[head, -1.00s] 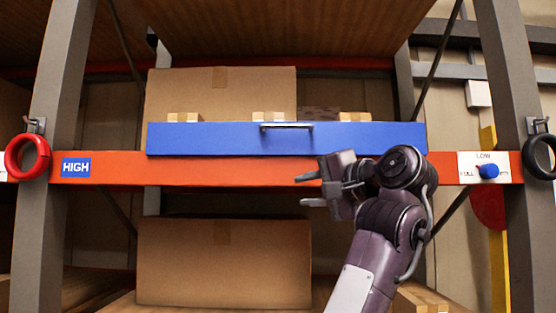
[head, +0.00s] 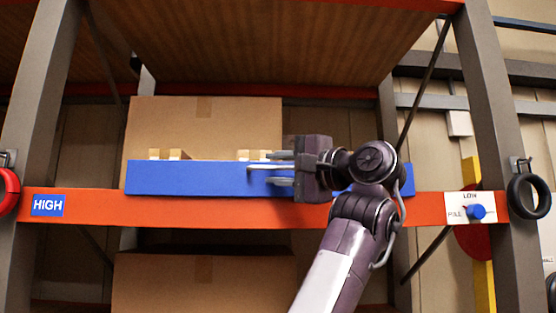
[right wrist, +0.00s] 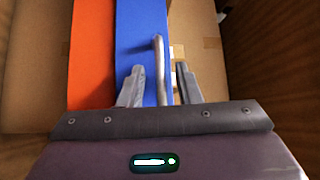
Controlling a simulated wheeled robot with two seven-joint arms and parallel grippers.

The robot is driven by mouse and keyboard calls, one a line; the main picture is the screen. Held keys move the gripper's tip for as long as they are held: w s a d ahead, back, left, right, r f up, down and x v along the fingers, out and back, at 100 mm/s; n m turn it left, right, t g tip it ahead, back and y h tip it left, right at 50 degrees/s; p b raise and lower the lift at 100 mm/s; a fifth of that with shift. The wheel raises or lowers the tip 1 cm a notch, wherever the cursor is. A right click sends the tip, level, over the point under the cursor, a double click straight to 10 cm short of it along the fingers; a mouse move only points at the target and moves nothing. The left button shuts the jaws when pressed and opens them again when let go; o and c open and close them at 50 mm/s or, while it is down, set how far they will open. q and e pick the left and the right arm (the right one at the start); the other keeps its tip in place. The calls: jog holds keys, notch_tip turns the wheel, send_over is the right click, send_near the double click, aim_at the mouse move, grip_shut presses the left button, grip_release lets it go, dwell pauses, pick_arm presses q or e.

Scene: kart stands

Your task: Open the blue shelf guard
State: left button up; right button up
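The blue shelf guard (head: 190,178) stands upright along the orange shelf beam and also shows in the right wrist view (right wrist: 140,30). Its grey bar handle (head: 258,167) is partly hidden by my right gripper in the head view. My right gripper (head: 279,168) is at the handle, its fingers reaching in from the right. In the right wrist view my right gripper (right wrist: 160,80) is open, with one finger on each side of the handle (right wrist: 161,60). I cannot tell whether a finger touches it. My left gripper is not in view.
Cardboard boxes (head: 215,120) stand behind the guard. The orange beam (head: 120,208) carries a blue HIGH label (head: 48,205) and a blue knob (head: 475,212) on a white plate. Black (head: 528,197) and red (head: 8,190) rings hang on the grey posts.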

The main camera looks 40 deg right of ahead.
grip_shut()
dwell(0.3)
jog(key=shift+w, duration=0.1)
